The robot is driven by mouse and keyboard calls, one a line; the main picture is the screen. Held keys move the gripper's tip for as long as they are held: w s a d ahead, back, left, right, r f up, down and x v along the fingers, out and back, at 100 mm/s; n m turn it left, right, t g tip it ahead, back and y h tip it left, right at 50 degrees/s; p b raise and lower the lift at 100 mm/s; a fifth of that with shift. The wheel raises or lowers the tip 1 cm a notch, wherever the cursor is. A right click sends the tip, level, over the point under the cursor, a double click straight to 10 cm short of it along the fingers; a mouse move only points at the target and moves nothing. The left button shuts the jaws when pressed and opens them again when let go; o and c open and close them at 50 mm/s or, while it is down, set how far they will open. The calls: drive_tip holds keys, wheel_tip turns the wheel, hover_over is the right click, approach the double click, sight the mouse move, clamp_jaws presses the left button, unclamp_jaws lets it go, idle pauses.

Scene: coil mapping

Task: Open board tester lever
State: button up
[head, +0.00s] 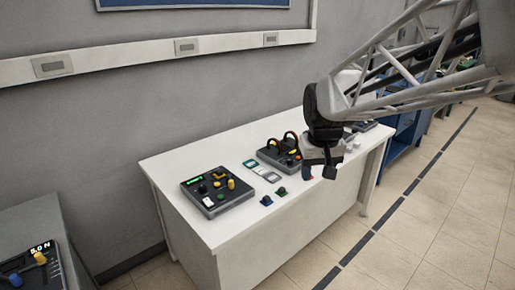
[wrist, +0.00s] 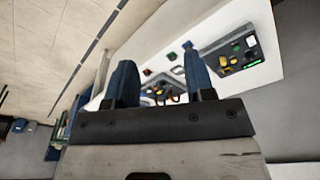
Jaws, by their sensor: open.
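Two dark devices sit on the white table; I cannot tell for sure which is the board tester. One (head: 218,191) has a green display, yellow and dark knobs and a white switch, at the table's left end. The other (head: 280,153) has dark arched handles with orange parts. In the wrist view, the display device (wrist: 240,60) is at upper right, and the handled device (wrist: 160,88) shows between the fingers. My gripper (head: 320,172) is open and empty, above the table's right part. Its blue fingers (wrist: 160,82) stand wide apart, touching nothing. No single lever can be made out clearly.
Flat cards (head: 262,171) and small dark blocks (head: 273,196) lie between and in front of the devices. The white table (head: 235,232) has bare room along its front. Another table with a device (head: 35,265) stands at lower left. A grey wall rises behind.

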drive_tip(key=w+a+f+n, duration=0.1)
drive_tip(key=w+a+f, duration=0.15)
drive_tip(key=w, duration=0.35)
drive_tip(key=w+a+f, duration=0.1)
drive_tip(key=w+a, duration=0.3)
drive_tip(key=w, duration=0.1)
drive_tip(key=n+g, duration=0.2)
drive_tip(key=n, duration=0.1)
hover_over(231, 181)
drive_tip(key=f, duration=1.7)
drive_tip(key=shift+d+f, duration=0.1)
drive_tip(key=shift+d, duration=0.2)
drive_tip(key=shift+w+a+f, duration=0.15)
drive_tip(key=shift+a+f, duration=0.15)
drive_tip(key=shift+f, duration=0.1)
drive_tip(key=shift+f, duration=3.8)
clamp_jaws()
